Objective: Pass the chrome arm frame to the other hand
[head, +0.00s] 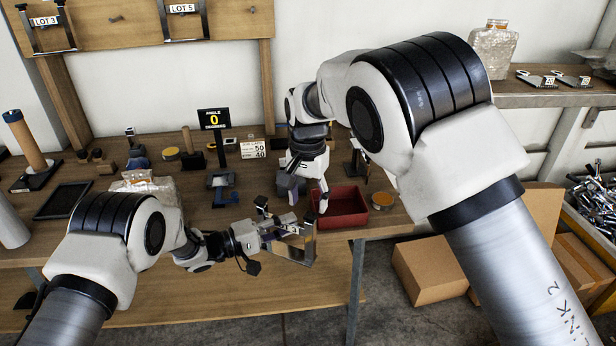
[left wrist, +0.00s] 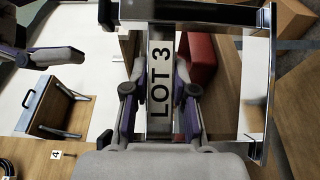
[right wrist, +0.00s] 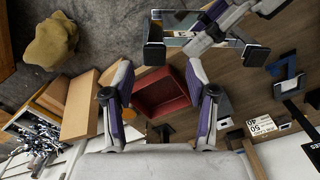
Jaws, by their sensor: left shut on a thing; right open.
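The chrome arm frame (head: 300,250) is held in front of the table's front edge by my left gripper (head: 285,228). In the left wrist view my left gripper (left wrist: 160,95) is shut on the frame's middle bar, which carries a "LOT 3" label; a shiny side bar (left wrist: 256,85) stands to the right. My right gripper (head: 308,190) is open and empty, pointing down beside the red bin, above and behind the frame. In the right wrist view the frame (right wrist: 176,42) shows at the top, outside the spread fingers of my right gripper (right wrist: 165,95).
A red bin (head: 346,222) stands at the table's right front, with a round tin (head: 382,200) to its right. Small stands, an "ANGLE 0 DEGREES" sign (head: 214,119) and a number card (head: 253,149) are behind. Cardboard boxes (head: 430,268) sit on the floor at right.

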